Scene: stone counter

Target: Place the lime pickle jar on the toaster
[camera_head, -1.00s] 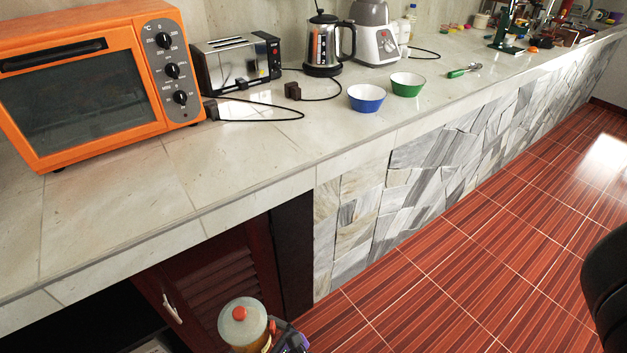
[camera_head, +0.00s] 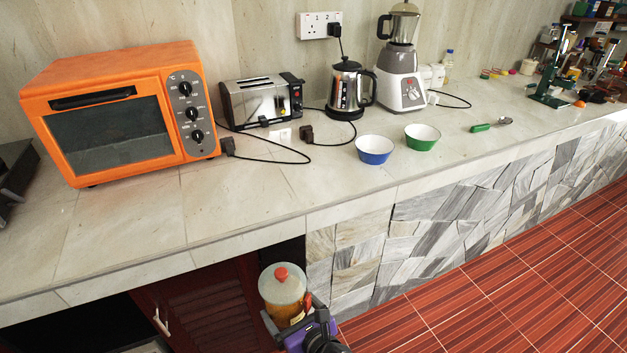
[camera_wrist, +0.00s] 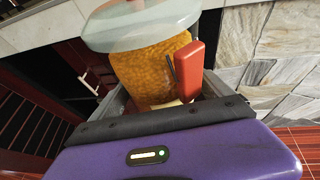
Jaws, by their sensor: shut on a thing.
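The lime pickle jar (camera_head: 284,303) has orange-yellow contents, a pale translucent lid and a red knob. It is held upright in front of the cabinet, below the counter's front edge. It also fills the upper middle of the wrist view (camera_wrist: 150,70). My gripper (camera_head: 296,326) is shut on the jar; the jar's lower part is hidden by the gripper. The toaster (camera_head: 262,101), silver and black with slots on top, stands on the counter against the wall, between the orange oven and the kettle, well above and behind the jar in the picture.
The orange oven (camera_head: 122,112) stands left of the toaster. The kettle (camera_head: 346,88), blender (camera_head: 401,75), blue bowl (camera_head: 374,150) and green bowl (camera_head: 422,138) are to its right. Black cords with plugs lie before the toaster. The counter front (camera_head: 130,225) is bare.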

